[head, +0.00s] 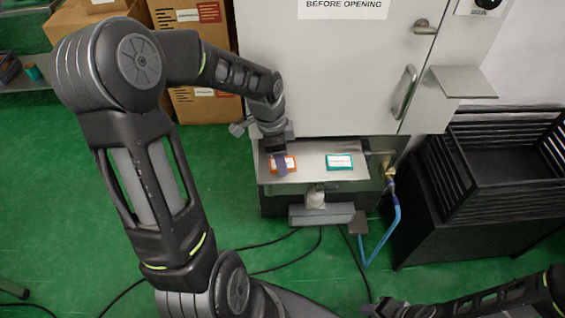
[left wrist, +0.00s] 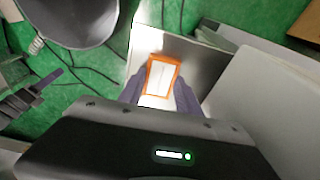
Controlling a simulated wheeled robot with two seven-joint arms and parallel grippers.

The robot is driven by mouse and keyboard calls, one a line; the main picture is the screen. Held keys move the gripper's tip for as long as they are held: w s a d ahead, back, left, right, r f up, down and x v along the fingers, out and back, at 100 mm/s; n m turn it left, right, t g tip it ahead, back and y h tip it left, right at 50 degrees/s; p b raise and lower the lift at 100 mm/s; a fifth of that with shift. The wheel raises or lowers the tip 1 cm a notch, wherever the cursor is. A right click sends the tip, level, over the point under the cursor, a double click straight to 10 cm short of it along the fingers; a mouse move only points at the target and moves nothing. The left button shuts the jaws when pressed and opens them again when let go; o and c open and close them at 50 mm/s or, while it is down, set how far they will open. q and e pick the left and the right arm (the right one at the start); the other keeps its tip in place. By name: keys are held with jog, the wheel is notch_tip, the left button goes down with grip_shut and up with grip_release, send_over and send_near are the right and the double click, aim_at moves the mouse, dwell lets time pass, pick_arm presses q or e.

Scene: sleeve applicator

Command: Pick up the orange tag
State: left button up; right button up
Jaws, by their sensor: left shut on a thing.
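The orange tag (head: 290,162) has a white label and is at the left part of a grey shelf (head: 310,176) below the cabinet door. In the left wrist view the orange tag (left wrist: 161,75) is between the two fingers of my left gripper (left wrist: 160,92). In the head view my left gripper (head: 279,160) reaches down over the tag and hides part of it. The left gripper is shut on the tag. I cannot tell whether the tag still touches the shelf. My right arm shows at the lower right; its gripper (head: 388,308) is cut off by the bottom edge.
A green tag (head: 340,162) lies on the shelf to the right. A white cabinet (head: 320,80) rises behind the shelf. A black slatted crate (head: 500,165) stands at the right, and a blue hose (head: 394,225) hangs before it. Cardboard boxes (head: 205,104) stand at the back left.

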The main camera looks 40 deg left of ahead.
pick_arm(q)
jog(key=shift+r, duration=0.15)
jog(key=shift+r, duration=0.45)
jog(key=shift+s+d+r+b, duration=0.1)
jog(key=shift+s+r+b, duration=0.1)
jog(key=shift+r, duration=0.4)
jog(key=shift+s+d+r+b, duration=0.1)
jog(key=shift+r+b, duration=0.05)
jog(key=shift+r, duration=0.4)
jog(key=s+d+b, duration=0.6)
jog(key=s+d, duration=0.4)
jog(key=s, duration=0.3)
jog(key=shift+s+d, duration=0.25)
jog(key=shift+s, duration=0.1)
